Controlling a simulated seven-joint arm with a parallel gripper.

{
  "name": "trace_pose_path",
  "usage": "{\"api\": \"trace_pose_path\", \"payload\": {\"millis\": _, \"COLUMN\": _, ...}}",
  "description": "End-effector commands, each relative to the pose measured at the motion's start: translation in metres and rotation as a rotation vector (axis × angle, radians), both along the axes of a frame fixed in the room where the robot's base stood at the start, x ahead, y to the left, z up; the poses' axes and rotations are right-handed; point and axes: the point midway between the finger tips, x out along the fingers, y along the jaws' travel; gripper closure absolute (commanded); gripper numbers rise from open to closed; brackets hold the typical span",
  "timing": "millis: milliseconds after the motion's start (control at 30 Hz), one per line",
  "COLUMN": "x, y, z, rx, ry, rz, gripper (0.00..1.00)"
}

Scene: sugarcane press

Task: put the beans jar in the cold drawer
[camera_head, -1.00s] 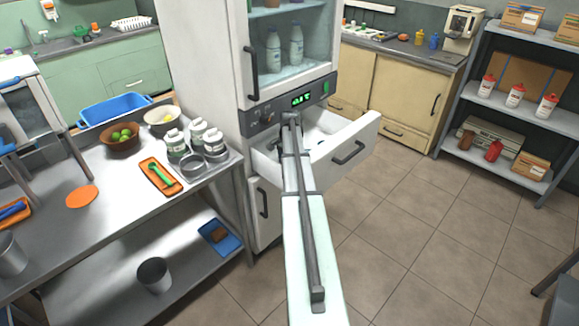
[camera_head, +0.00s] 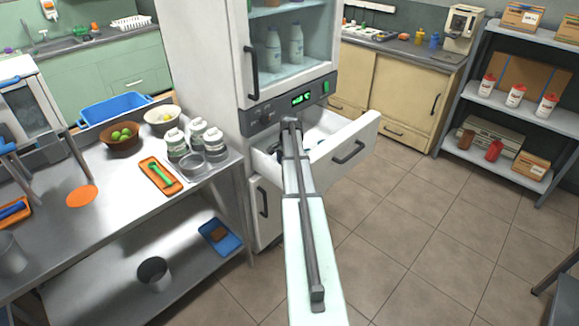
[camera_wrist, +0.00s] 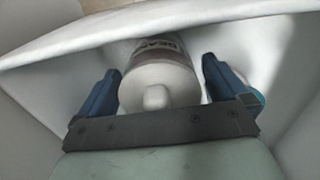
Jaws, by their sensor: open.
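The beans jar (camera_wrist: 158,82), pale with a dark label reading "BEA", lies between my fingers in the wrist view, its lidded end towards me. White drawer walls surround it. My gripper (camera_wrist: 160,72) is open, with one blue finger on each side of the jar; I cannot tell whether either finger touches it. The cold drawer (camera_head: 358,140) is pulled out below the fridge's green display in the head view. My arm reaches over it, and the gripper and jar cannot be made out clearly there.
A pale, blue-edged item (camera_wrist: 256,98) shows beside the right finger. The fridge's glass door (camera_head: 290,50) above the drawer is shut. Several white jars (camera_head: 214,143) stand on the steel table (camera_head: 110,215) at left. The floor (camera_head: 420,230) to the right is clear.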

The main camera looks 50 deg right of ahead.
Motion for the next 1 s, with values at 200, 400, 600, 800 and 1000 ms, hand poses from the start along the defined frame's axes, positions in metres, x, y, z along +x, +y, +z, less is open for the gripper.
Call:
{"api": "trace_pose_path", "payload": {"millis": 200, "x": 0.000, "y": 0.000, "z": 0.011, "rx": -0.001, "ry": -0.001, "rz": 0.000, "gripper": 0.00}}
{"api": "trace_pose_path", "payload": {"millis": 400, "x": 0.000, "y": 0.000, "z": 0.043, "rx": -0.002, "ry": -0.002, "rz": 0.000, "gripper": 0.00}}
{"api": "trace_pose_path", "payload": {"millis": 600, "x": 0.000, "y": 0.000, "z": 0.079, "rx": -0.001, "ry": -0.001, "rz": 0.000, "gripper": 0.00}}
{"api": "trace_pose_path", "payload": {"millis": 800, "x": 0.000, "y": 0.000, "z": 0.107, "rx": -0.001, "ry": -0.001, "rz": 0.000, "gripper": 0.00}}
{"api": "trace_pose_path", "payload": {"millis": 1000, "x": 0.000, "y": 0.000, "z": 0.121, "rx": 0.000, "ry": 0.000, "rz": 0.000, "gripper": 0.00}}
